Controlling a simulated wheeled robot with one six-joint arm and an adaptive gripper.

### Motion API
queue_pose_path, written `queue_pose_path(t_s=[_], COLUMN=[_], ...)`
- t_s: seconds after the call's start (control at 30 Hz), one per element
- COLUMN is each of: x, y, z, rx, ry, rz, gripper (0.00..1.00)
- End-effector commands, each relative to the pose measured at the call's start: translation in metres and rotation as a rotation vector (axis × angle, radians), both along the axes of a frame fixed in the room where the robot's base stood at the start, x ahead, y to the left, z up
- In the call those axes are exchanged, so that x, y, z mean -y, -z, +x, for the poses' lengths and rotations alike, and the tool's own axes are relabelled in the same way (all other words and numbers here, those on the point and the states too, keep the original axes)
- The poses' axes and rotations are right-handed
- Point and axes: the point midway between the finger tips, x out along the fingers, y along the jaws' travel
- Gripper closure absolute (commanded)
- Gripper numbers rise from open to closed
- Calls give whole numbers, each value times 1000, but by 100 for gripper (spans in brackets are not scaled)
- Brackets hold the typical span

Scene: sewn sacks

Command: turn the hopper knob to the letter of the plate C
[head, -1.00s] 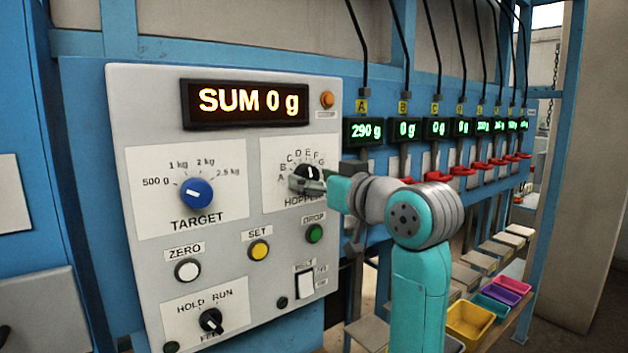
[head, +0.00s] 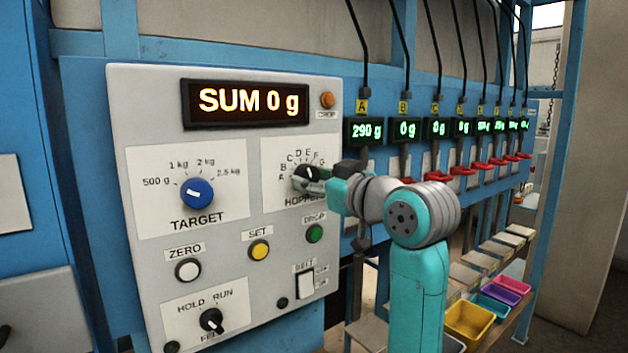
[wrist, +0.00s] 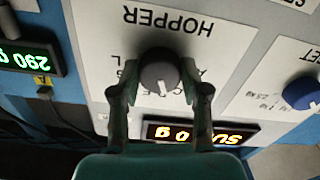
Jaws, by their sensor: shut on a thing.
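The hopper knob (head: 308,172) is a small dark knob on the white plate marked HOPPER, ringed by letters from A on the left over the top to G. Its light pointer mark looks roughly upward, but I cannot tell which letter it meets. My gripper (head: 306,183) is shut on the knob from the right. In the wrist view the dark round knob (wrist: 159,70) sits between the two fingers of my gripper (wrist: 160,88), with the lettering upside down and partly hidden. The yellow plate C (head: 435,108) hangs above a green display on the blue rail.
The panel also carries the blue target knob (head: 196,194), the green drop button (head: 314,233), the yellow set button (head: 259,250) and the belt switch (head: 305,285). The lit display (head: 250,102) reads SUM 0 g. Red-handled hoppers and coloured bins (head: 470,322) stand to the right.

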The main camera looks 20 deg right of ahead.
Motion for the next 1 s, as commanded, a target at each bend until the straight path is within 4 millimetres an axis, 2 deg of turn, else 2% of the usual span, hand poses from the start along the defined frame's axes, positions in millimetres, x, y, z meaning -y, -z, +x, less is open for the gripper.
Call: queue_pose_path(t_s=[0.23,0.63,0.67,0.73,0.77,1.0], x=[1,1,1,1,1,1], y=[0,0,0,0,0,0], z=[0,0,0,0,0,0], rx=[57,67,67,67,67,68], ry=[0,1,1,1,1,0], rz=[-179,-213,-213,-212,-212,-211], gripper=[89,89,50,32,29,29])
